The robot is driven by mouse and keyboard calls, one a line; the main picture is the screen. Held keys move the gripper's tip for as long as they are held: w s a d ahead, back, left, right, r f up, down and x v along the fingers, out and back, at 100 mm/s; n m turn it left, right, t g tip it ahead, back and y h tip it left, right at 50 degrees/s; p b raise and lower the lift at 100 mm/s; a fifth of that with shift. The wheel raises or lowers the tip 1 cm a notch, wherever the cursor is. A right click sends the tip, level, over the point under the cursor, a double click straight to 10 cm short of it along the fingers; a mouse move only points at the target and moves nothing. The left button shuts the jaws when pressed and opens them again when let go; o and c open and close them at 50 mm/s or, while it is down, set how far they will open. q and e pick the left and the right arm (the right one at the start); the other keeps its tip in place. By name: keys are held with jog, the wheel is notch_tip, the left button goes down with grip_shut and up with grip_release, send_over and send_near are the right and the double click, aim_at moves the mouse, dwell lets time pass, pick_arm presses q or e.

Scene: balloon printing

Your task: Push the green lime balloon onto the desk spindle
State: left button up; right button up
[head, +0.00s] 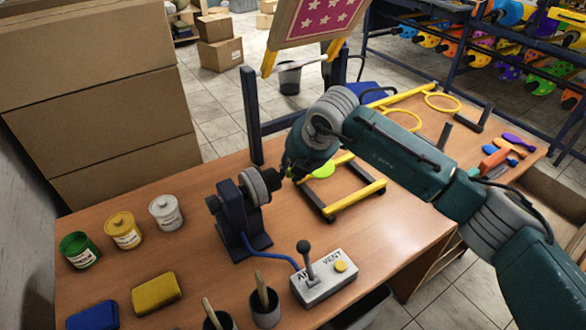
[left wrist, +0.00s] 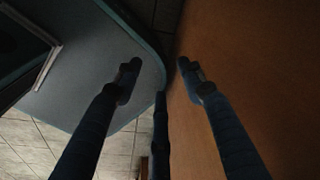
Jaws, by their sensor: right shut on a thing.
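The desk spindle (head: 256,186) is a grey round head on a dark upright stand (head: 238,220) on the wooden desk. A lime-green balloon (head: 323,169) shows as a small green patch just right of my right gripper, partly hidden by my wrist. My right gripper (head: 281,176) is dark and close to the right side of the spindle head. It is shut on the balloon, though its fingertips are hard to make out. Whether the balloon touches the spindle cannot be told. My left gripper (left wrist: 157,72) shows in the left wrist view, fingers apart and empty, near the desk edge (left wrist: 215,60).
A control box with a lever (head: 325,280) stands in front, joined by a blue hose. Paint cans (head: 123,231), sponges (head: 156,292) and brush cups (head: 265,305) fill the left and front. Cardboard boxes (head: 95,100) stand beyond.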

jog(key=shift+a, duration=0.2)
dwell(0.4)
jog(key=shift+w+d+r+b, duration=0.1)
jog(key=shift+w+d+b, duration=0.05)
jog(key=shift+d+b, duration=0.25)
jog(key=shift+w+d, duration=0.1)
jog(key=shift+d, duration=0.1)
jog(key=shift+d+b, duration=0.1)
jog(key=shift+b, duration=0.2)
jog(key=shift+s+a, duration=0.35)
jog(key=shift+a, duration=0.15)
dwell(1.0)
jog(key=shift+b, duration=0.5)
dwell(2.2)
